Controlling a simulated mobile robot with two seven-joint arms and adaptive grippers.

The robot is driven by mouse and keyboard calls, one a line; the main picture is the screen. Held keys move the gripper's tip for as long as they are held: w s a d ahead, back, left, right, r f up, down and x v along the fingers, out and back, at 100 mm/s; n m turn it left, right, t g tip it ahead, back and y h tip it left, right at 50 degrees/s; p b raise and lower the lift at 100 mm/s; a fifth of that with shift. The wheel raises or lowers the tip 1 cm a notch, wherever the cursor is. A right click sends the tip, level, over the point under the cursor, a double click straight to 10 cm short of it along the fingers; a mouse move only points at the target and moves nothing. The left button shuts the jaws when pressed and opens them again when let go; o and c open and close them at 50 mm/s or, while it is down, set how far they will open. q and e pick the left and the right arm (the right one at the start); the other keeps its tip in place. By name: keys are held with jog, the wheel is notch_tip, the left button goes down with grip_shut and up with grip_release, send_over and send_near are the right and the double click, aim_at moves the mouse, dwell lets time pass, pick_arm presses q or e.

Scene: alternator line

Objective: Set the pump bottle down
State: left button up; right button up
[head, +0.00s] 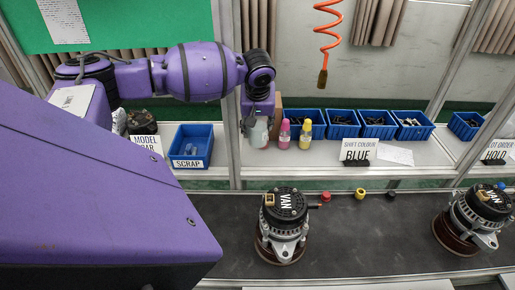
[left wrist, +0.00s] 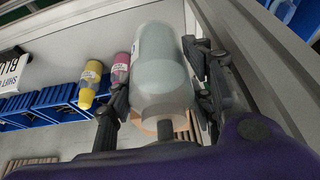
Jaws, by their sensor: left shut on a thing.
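The pump bottle (head: 258,134), pale and translucent with grey-green contents, is at the shelf just left of the pink bottle. In the left wrist view the pump bottle (left wrist: 162,75) fills the middle, between the two dark fingers. My left gripper (head: 257,121) reaches in from the left and is shut on it; the gripper also shows in the left wrist view (left wrist: 160,100). The bottle looks upright in the head view. I cannot tell whether its base touches the shelf. The gripper hides its upper part. My right gripper is not in view.
The pink bottle (head: 284,134) and yellow bottle (head: 305,134) stand close on the right. Several blue bins, including the scrap bin (head: 191,143), line the shelf (head: 270,170). An upright post (head: 229,90) is just left of the gripper. Alternators (head: 284,225) stand on the dark belt in front.

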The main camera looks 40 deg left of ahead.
aim_at(258, 136)
pick_arm(q)
notch_tip(258, 136, down, 10)
jog(key=shift+f, duration=0.1)
dwell(0.4)
jog(key=o, duration=1.2)
jog(key=shift+f, duration=0.1)
jog(key=shift+o, duration=0.2)
jog(key=v, duration=1.2)
